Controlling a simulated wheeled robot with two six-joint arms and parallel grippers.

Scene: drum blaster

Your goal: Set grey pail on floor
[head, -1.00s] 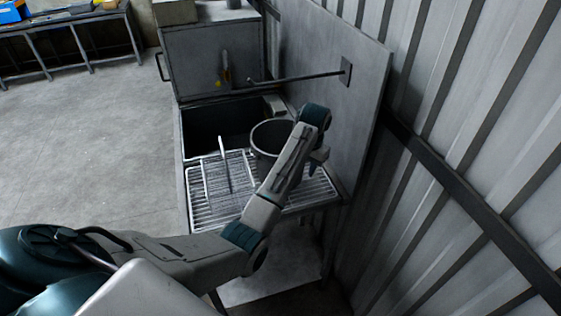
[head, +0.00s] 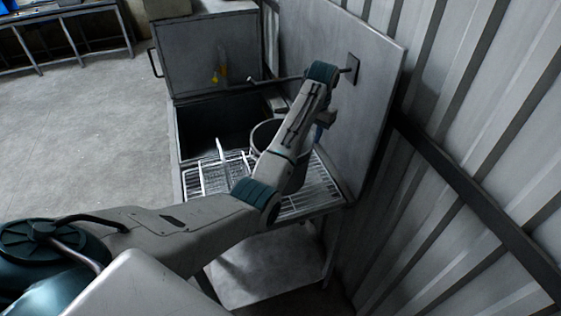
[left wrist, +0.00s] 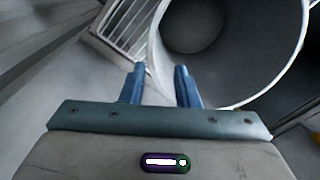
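The grey pail (head: 264,134) stands open-topped on the wire drain rack, partly hidden behind my left arm in the head view. My left gripper (head: 319,133) is at the pail's right side, close to the wall panel, and its fingers are mostly hidden there. In the left wrist view the pail (left wrist: 230,60) opens wide just beyond the blue fingers (left wrist: 160,80). The fingers are apart, with the pail's rim close by. I cannot tell whether they touch it. The floor (head: 80,140) is bare concrete at left. My right gripper is out of view.
The rack (head: 318,190) sits beside a dark open basin (head: 215,127) with a raised lid (head: 195,55). A low shelf (head: 255,270) lies beneath. A corrugated wall (head: 480,130) closes off the right. A workbench (head: 60,45) stands far left.

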